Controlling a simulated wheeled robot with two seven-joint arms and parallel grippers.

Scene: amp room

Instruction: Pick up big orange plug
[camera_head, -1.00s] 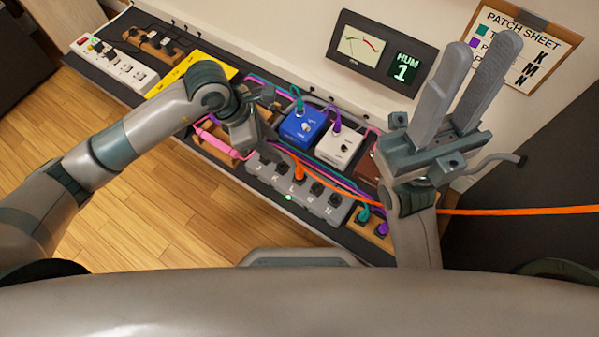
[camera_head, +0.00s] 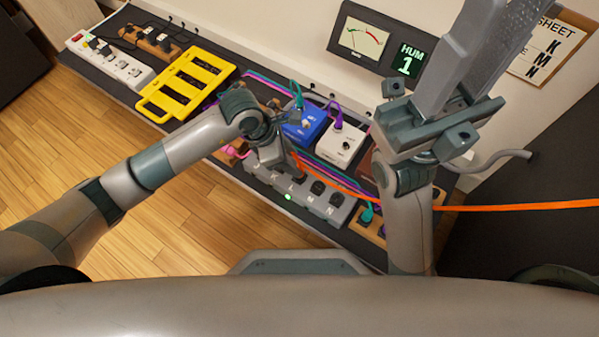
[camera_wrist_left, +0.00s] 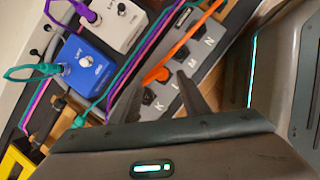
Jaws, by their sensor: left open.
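The big orange plug (camera_head: 298,164) sits upright in the grey socket strip (camera_head: 337,212), with an orange cable leading right. The left wrist view shows the plug (camera_wrist_left: 158,75) between my two dark fingers, near the letters K and L. My left gripper (camera_head: 279,148) is open, pointing down over the strip from its left part. The head view partly hides the plug behind its fingers, and I cannot tell whether they touch it. My right gripper (camera_head: 482,55) is raised at the upper right, empty, with its fingers apart and their tips cut off by the frame.
A blue pedal (camera_head: 304,124) and a white pedal (camera_head: 340,145) with teal and purple plugs stand just behind the strip. A yellow rack (camera_head: 187,84) and a white power strip (camera_head: 110,62) lie farther left. The orange cable (camera_head: 510,206) runs behind my right arm.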

